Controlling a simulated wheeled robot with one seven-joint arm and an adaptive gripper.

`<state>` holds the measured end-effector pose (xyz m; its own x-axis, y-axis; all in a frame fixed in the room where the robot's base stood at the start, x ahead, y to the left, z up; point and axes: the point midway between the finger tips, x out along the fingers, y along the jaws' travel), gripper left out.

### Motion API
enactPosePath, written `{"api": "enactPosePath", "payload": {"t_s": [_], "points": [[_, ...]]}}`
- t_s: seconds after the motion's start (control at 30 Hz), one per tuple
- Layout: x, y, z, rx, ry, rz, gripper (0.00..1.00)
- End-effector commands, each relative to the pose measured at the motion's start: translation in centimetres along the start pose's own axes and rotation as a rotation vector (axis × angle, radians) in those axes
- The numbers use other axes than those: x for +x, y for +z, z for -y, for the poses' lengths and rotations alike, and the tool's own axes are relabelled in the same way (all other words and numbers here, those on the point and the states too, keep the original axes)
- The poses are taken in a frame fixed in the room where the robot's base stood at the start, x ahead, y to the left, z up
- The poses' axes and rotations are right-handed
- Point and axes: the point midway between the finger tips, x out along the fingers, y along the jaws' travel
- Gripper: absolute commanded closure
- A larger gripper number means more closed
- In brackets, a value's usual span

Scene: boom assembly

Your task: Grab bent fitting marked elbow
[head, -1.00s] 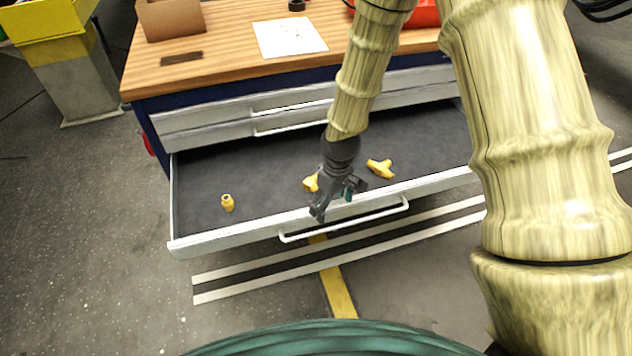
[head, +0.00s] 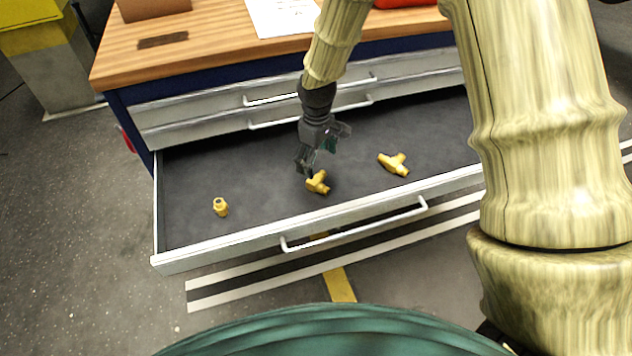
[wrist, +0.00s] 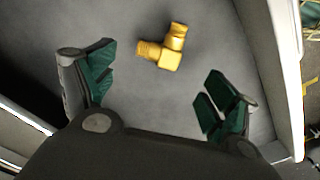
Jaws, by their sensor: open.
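The bent yellow elbow fitting (head: 318,183) lies in the middle of the open drawer, close to its front wall. In the wrist view the elbow (wrist: 165,47) shows its L shape, beyond the fingertips and roughly between their lines. My gripper (head: 318,164) is above the drawer, just behind and over the elbow in the head view. Its two green-padded fingers (wrist: 156,90) are spread wide with nothing between them. I cannot tell its exact height over the drawer floor.
The drawer (head: 260,178) also holds a straight yellow fitting (head: 220,207) at left and a tee-shaped one (head: 394,164) at right. The drawer's front wall and handle (head: 355,226) stand close to the elbow. The wooden worktop (head: 210,40) is above and behind.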

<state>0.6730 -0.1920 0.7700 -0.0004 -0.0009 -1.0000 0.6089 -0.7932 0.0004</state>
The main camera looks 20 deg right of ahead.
Motion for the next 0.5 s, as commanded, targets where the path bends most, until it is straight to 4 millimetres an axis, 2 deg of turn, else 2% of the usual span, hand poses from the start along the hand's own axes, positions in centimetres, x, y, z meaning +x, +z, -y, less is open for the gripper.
{"api": "enactPosePath", "payload": {"t_s": [0.13, 0.5], "points": [[1.9, 0.3, -0.1, 0.004, -0.001, 0.001, 0.13], [4.0, 0.4, -0.1, 0.002, -0.001, 0.001, 0.13]]}}
